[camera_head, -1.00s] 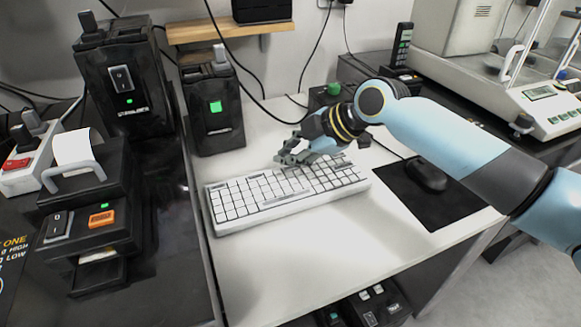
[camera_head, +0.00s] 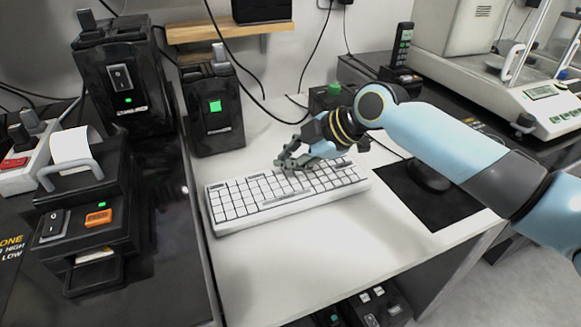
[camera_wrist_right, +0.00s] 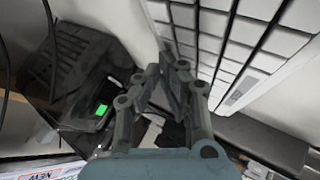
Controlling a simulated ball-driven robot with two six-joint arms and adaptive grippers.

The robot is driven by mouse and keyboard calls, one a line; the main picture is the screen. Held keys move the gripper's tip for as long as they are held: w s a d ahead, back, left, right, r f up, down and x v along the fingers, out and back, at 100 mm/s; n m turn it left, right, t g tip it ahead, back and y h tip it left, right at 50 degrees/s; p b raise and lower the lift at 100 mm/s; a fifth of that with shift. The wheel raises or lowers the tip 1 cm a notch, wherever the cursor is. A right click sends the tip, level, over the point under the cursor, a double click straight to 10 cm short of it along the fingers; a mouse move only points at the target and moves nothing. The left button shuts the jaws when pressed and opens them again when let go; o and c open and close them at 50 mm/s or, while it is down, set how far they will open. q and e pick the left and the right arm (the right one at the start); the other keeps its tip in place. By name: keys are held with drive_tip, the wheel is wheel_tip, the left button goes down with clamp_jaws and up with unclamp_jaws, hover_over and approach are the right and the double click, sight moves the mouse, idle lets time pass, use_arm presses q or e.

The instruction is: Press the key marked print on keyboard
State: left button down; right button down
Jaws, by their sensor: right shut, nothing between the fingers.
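The white keyboard (camera_head: 285,195) lies on the white table. It also shows in the right wrist view (camera_wrist_right: 245,45) at the upper right. Its key labels are too small to read, so I cannot tell which key is marked print. My right gripper (camera_head: 285,163) is shut and empty at the keyboard's back edge, over the back rows near the middle. In the right wrist view my right gripper's fingers (camera_wrist_right: 172,75) are together beside the keys. I cannot tell whether the fingertips touch a key. My left gripper is not in view.
A black mouse (camera_head: 430,176) lies on a black mat (camera_head: 440,208) right of the keyboard. A black device with a green display (camera_head: 213,110) stands behind the keyboard's left end. A black printer-like device (camera_head: 95,195) stands at the left. The table front (camera_head: 300,265) is clear.

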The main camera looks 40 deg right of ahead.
sight(290, 170)
drive_tip(key=shift+f, duration=0.15)
idle(0.3)
drive_tip(key=shift+r+p, duration=0.65)
drive_tip(key=shift+r, duration=0.2)
wheel_tip(290, 170, up, 5)
drive_tip(key=p, duration=0.4)
idle(0.6)
